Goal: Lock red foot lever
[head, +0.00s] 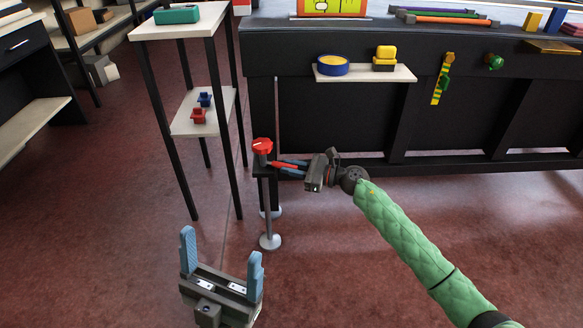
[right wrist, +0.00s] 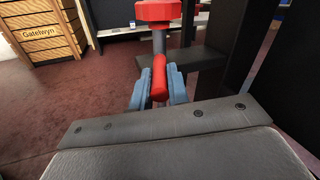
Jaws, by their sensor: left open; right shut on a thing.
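A red foot lever (right wrist: 159,78) sticks out from a grey post under a red knob (right wrist: 158,11) in the right wrist view. In the head view, the red knob (head: 262,146) tops the post at the left end of the dark table. My right gripper (head: 288,165) reaches the lever from the right, its blue-grey fingers shut on it and partly hiding it. The fingers also flank the lever in the right wrist view (right wrist: 159,90). My left gripper (head: 222,248) is open and empty in the lower left of the head view, apart from the lever.
A small stand (head: 180,30) with a green box on top is left of the post. Red and blue small items lie on its lower shelf (head: 205,118). The dark table (head: 340,120) carries a shelf (head: 365,76) with yellow and blue items. Floor in front is clear.

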